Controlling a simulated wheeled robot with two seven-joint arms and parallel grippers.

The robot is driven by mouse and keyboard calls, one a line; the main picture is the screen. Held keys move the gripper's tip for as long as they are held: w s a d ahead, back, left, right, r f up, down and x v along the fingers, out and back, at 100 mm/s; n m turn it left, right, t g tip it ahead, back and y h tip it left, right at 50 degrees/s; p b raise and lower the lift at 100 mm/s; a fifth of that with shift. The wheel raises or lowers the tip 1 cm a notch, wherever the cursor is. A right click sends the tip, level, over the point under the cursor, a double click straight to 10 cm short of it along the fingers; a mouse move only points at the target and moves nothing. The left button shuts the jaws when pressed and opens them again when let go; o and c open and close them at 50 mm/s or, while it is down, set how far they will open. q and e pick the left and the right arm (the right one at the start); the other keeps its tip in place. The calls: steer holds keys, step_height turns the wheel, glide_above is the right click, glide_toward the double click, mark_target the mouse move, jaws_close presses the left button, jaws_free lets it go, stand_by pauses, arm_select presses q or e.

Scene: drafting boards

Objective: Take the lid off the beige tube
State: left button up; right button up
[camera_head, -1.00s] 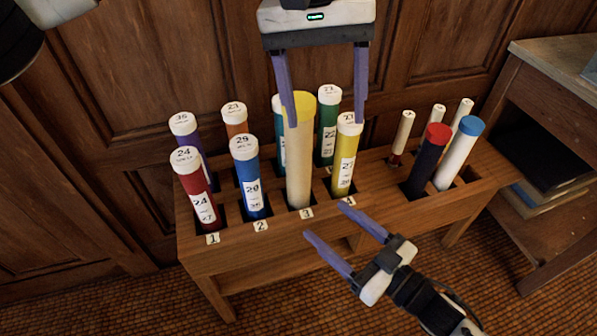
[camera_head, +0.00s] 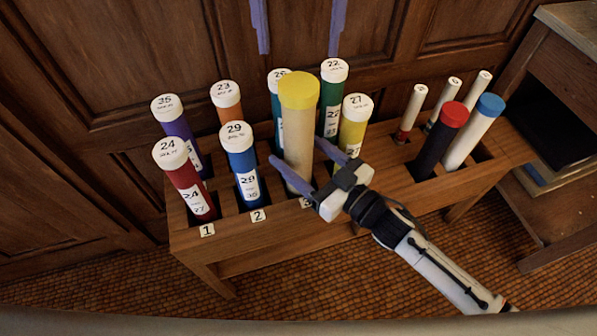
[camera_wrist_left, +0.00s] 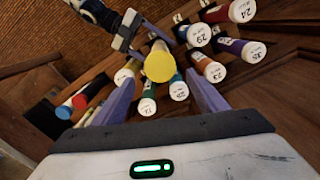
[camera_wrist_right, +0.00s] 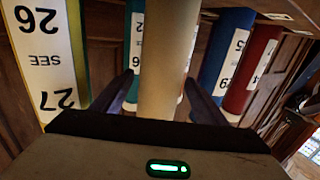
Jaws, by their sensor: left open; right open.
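The beige tube (camera_head: 298,145) stands upright in the wooden rack, in the slot marked 3. Its yellow lid (camera_head: 298,90) is on top; it also shows in the left wrist view (camera_wrist_left: 159,66). My left gripper (camera_head: 298,22) is open and empty above and behind the lid, with only its finger tips at the top of the head view. My right gripper (camera_head: 296,172) is open, with its fingers on either side of the tube's lower body. In the right wrist view the beige tube (camera_wrist_right: 168,60) stands between the two fingers; contact cannot be told.
The rack (camera_head: 270,235) holds several neighbouring tubes close by: a blue one (camera_head: 243,165), a yellow one (camera_head: 352,132), a teal one (camera_head: 276,110) and a green one (camera_head: 331,100). A dark tube with a red lid (camera_head: 437,140) stands to the right. Wood panelling rises behind.

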mark_target(298, 85)
steer(key=shift+w+a, duration=0.3)
steer(key=c, duration=1.6)
arm_select(q)
steer(key=shift+o, duration=0.9)
steer(key=shift+s+r+m, duration=0.15)
steer(key=shift+r+m, duration=0.15)
step_height(298, 85, down, 8)
steer(key=m+t, duration=0.1)
steer(key=m, duration=0.2)
steer(key=shift+f+m+h, duration=0.15)
steer(key=shift+m+h, duration=0.15)
steer(key=shift+m, duration=0.1)
steer(key=shift+c, duration=0.2)
